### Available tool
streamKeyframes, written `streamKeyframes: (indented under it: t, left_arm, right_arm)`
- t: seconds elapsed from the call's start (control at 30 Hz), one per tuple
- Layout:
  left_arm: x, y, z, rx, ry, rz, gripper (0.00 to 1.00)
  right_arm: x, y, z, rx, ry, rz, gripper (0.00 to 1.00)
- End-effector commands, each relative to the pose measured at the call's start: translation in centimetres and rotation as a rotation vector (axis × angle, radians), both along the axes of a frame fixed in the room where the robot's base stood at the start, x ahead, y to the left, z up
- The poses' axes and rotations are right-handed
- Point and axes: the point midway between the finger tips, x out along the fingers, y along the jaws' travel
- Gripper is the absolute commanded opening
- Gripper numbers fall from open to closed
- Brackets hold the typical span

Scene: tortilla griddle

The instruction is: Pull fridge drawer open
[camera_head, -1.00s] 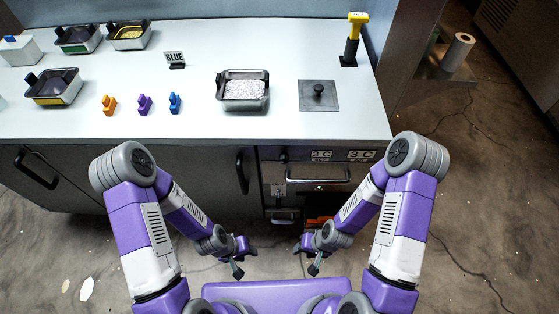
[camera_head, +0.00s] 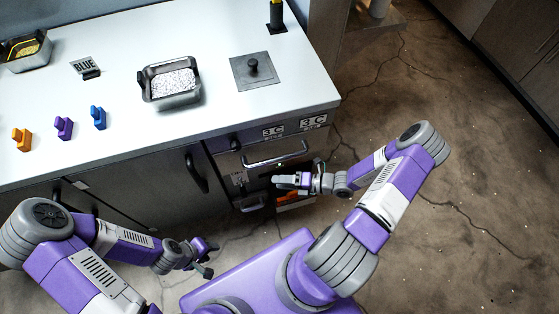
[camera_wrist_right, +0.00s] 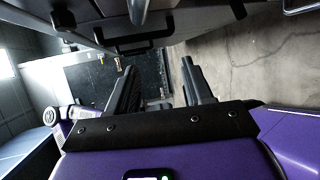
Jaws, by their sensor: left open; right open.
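The fridge drawer front (camera_head: 232,162) is a grey panel below the counter's front right part, marked "3 C", and it appears closed. Its horizontal metal handle (camera_head: 272,156) runs across it. My right gripper (camera_head: 284,181) is just in front of and below the handle, apparently not holding it. In the right wrist view my right gripper (camera_wrist_right: 162,85) has its two dark fingers apart with nothing between them; metal bars and dark cabinet parts show beyond and above. My left gripper (camera_head: 208,259) is open and empty, low in front of the cabinets, away from the drawer.
A vertical cabinet handle (camera_head: 196,172) is left of the drawer. Something orange (camera_head: 292,200) is below my right gripper. The floor (camera_head: 470,110) at right is clear.

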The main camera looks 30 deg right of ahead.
Motion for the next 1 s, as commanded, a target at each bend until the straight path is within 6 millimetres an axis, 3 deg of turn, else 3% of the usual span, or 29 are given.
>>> streamKeyframes:
  t: [0.03,0.1,0.2,0.27,0.7,1.0]
  left_arm:
    - [0.0,0.0,-0.3,0.0,0.0,0.0,0.43]
    - [0.0,0.0,-0.4,0.0,0.0,0.0,0.43]
    - [0.0,0.0,-0.5,0.0,0.0,0.0,0.43]
    - [0.0,0.0,-0.6,0.0,0.0,0.0,0.43]
    - [0.0,0.0,-2.2,0.0,0.0,0.0,0.43]
    - [0.0,0.0,-2.3,0.0,0.0,0.0,0.43]
  right_arm:
    - [0.6,-2.3,0.1,0.073,0.027,-0.118,0.51]
    - [1.3,-4.8,0.5,0.161,0.052,-0.239,0.51]
    - [1.8,-6.9,0.8,0.239,0.066,-0.339,0.51]
    - [2.1,-7.4,0.9,0.261,0.068,-0.365,0.51]
    - [7.3,-4.3,0.0,0.267,0.069,-0.37,0.51]
    - [8.2,-3.7,0.0,0.265,0.07,-0.37,0.51]
